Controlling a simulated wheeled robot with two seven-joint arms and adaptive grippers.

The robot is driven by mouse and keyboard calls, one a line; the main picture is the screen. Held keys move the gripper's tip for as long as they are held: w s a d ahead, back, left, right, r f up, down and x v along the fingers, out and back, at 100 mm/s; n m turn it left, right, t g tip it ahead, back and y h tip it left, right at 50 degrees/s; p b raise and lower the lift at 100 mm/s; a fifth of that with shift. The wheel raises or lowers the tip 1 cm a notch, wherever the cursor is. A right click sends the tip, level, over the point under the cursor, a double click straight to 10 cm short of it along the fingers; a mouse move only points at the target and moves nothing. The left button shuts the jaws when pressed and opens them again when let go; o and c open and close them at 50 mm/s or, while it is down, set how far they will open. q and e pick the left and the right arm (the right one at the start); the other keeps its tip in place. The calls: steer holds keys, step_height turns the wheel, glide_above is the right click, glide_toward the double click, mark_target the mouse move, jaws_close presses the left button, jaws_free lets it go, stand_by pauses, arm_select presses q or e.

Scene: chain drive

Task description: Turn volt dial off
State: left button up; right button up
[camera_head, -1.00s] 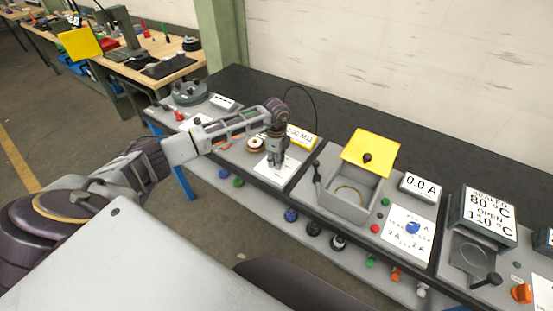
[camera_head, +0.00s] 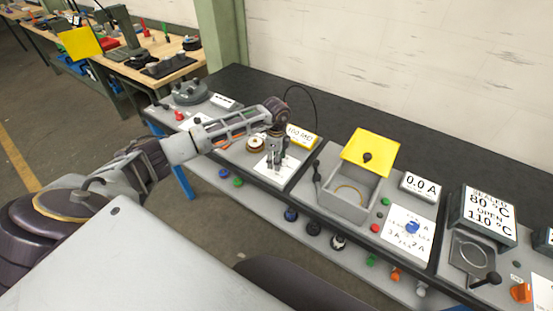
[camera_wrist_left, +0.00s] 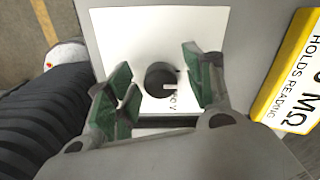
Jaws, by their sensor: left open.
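The dial is a round black knob (camera_wrist_left: 160,80) with a white pointer mark, on a white label card (camera_wrist_left: 115,30). Part of a printed word shows beside the knob; the rest is hidden. My left gripper (camera_wrist_left: 163,82) is open above the card, its two green-padded fingers on either side of the knob. Whether they touch it cannot be told. In the head view the left gripper (camera_head: 275,164) points down over the same card (camera_head: 262,172) and hides the knob. My right gripper is not in view.
A yellow readout (camera_head: 302,136) stands behind the card, close to the gripper. To the right are a grey box (camera_head: 347,205) with a raised yellow lid (camera_head: 370,150), a 0.0 A display (camera_head: 421,186) and a blue knob (camera_head: 412,228).

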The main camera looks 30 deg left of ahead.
arm_select(q)
steer(key=shift+r, duration=0.15)
step_height(320, 180, up, 12)
stand_by(0.7)
steer(key=shift+f, duration=0.2)
